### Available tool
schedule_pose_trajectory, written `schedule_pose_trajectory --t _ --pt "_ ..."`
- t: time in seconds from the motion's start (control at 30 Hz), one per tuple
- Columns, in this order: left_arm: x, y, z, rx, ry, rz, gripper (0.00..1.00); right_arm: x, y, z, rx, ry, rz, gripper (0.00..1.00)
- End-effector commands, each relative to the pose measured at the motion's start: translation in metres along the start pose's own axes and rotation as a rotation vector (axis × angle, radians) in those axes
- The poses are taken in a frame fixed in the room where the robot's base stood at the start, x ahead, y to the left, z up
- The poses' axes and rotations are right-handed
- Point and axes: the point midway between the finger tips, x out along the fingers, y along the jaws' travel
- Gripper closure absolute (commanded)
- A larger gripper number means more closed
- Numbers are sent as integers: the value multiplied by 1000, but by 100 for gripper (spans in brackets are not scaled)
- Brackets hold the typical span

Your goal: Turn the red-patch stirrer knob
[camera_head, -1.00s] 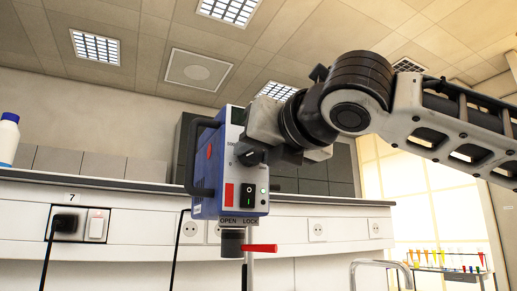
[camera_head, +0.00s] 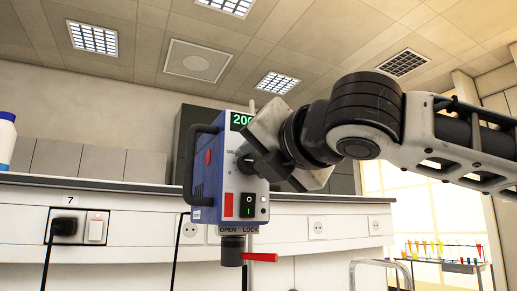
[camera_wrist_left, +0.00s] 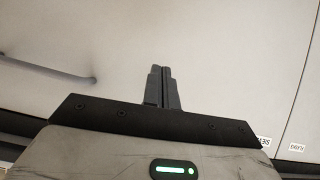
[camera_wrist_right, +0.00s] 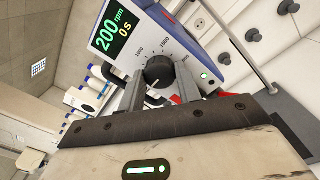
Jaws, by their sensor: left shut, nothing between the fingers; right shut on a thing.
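The stirrer (camera_head: 207,170) is a blue box with a grey front, a red patch (camera_head: 229,205) low on that front and a green lit display (camera_head: 242,120). The right wrist view shows the display (camera_wrist_right: 110,35) reading 200 rpm and 0 s. Its black round knob (camera_wrist_right: 159,70) sits inside a printed number scale. My right gripper (camera_wrist_right: 162,86) is shut on the knob, one finger on each side; in the head view it hides part of the stirrer front. My left gripper (camera_wrist_left: 162,88) is shut and empty in the left wrist view, before a pale surface.
A black side handle (camera_head: 189,165) stands out left of the stirrer. A black rocker switch (camera_head: 248,205) is beside the red patch, and a red lever (camera_head: 262,257) sticks out below. A bench (camera_head: 110,190) runs behind. A tube rack (camera_head: 450,266) stands at right.

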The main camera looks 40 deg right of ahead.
Motion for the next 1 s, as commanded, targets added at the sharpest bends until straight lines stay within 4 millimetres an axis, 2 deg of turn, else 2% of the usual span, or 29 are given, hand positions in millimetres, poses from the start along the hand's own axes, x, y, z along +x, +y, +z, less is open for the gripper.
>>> schedule_pose_trajectory --t 0.1,0.7,1.0 --pt "-1 -1 -5 8 0 -2 100 0 1 1 111 -3 1 89" --pt "-2 -2 -2 22 -11 -5 100 0 -1 -2 678 -26 4 89" --pt "0 -1 0 18 -10 -2 100 0 0 -2 904 -35 6 89"
